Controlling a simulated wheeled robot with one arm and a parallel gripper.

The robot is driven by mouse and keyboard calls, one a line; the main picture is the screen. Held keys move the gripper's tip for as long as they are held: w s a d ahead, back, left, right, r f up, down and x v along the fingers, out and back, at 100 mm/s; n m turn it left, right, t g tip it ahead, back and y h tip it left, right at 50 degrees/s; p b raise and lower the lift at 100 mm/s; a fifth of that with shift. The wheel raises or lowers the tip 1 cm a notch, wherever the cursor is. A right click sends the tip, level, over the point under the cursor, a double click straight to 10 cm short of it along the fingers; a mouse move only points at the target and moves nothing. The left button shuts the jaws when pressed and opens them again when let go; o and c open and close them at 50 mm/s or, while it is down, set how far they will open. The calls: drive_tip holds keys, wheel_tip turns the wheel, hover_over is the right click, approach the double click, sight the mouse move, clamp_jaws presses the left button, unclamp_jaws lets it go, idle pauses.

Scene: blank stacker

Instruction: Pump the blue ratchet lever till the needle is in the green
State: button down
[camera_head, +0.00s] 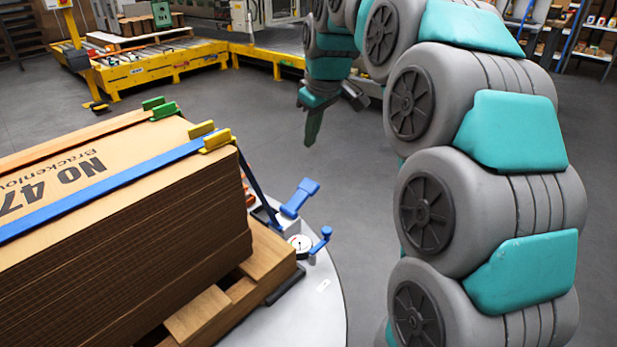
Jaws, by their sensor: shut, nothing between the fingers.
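The blue ratchet lever (300,198) stands tilted up to the right on a small mount beside the strapped stack of cardboard blanks (120,215). A white round gauge (301,243) sits just below it; its needle and any green zone are too small to read. A small blue handle (321,240) is beside the gauge. My gripper (312,137) hangs in the upper middle, shut and empty, pointing down. It is above the lever in the picture and apart from it.
Blue (110,188) and orange (75,143) straps cross the stack, with yellow and green clips at its edge. The stack rests on a wooden pallet (270,258) on a round grey table (318,318). My arm fills the right side. Open floor lies behind the table.

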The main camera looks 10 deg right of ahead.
drive_tip(key=shift+s+a+r, duration=0.1)
drive_tip(key=shift+s, duration=0.3)
hover_over(308, 184)
drive_tip(key=s, duration=0.2)
drive_tip(key=f, duration=1.1)
drive_tip(key=shift+w+a+f, duration=0.1)
drive_tip(key=shift+a+f, duration=0.1)
drive_tip(key=shift+f, duration=0.1)
drive_tip(key=shift+w+d+f, duration=0.3)
drive_tip(key=shift+d+f, duration=0.05)
drive_tip(key=shift+f, duration=0.35)
